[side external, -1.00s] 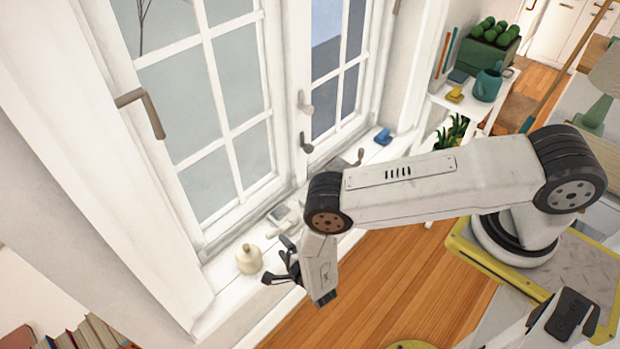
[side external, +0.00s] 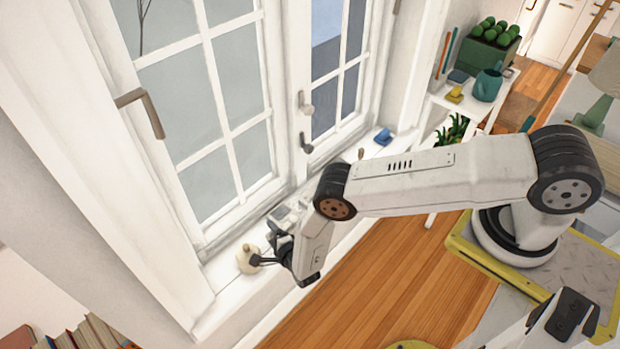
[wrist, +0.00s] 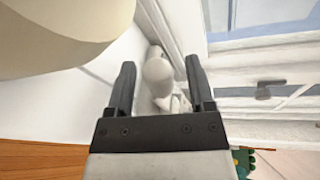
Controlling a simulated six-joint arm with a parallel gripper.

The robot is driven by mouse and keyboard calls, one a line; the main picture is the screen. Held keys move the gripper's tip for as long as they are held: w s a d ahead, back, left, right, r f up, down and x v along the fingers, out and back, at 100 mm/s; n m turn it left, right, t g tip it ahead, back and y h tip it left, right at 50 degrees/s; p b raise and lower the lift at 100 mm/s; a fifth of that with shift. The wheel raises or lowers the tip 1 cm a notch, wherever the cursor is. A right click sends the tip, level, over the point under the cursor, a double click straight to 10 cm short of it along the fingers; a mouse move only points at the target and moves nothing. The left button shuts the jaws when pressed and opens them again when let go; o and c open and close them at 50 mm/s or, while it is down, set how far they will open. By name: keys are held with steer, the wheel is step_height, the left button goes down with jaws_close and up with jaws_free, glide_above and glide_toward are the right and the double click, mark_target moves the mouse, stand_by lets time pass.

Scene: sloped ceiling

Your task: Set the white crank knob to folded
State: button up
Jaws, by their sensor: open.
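The white crank knob (wrist: 158,72) is a rounded pale end in the wrist view, in line with the gap between my fingers. More of the white crank shows behind it. In the side view, the white crank hardware (side external: 287,212) sits on the window sill, partly hidden by my gripper. My gripper (wrist: 159,66) is open, with one dark finger on each side of the knob's line. It also shows in the side view (side external: 266,249), low at the sill. I cannot tell whether the fingers reach around the knob or stop short of it.
A cream vase (side external: 248,260) stands on the sill (side external: 232,291) close to my fingers; it looms large in the wrist view (wrist: 50,30). Window handles (side external: 305,143) hang above. A blue object (side external: 383,137) lies farther along the sill. The wooden floor is clear.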

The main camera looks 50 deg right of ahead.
jaws_close()
steer(key=shift+f, duration=0.1)
steer(key=shift+f+n+h, duration=0.1)
steer(key=shift+n+h, duration=0.2)
steer(key=shift+n, duration=0.3)
jaws_free()
steer(key=shift+s+a, duration=0.1)
steer(key=shift+s, duration=0.05)
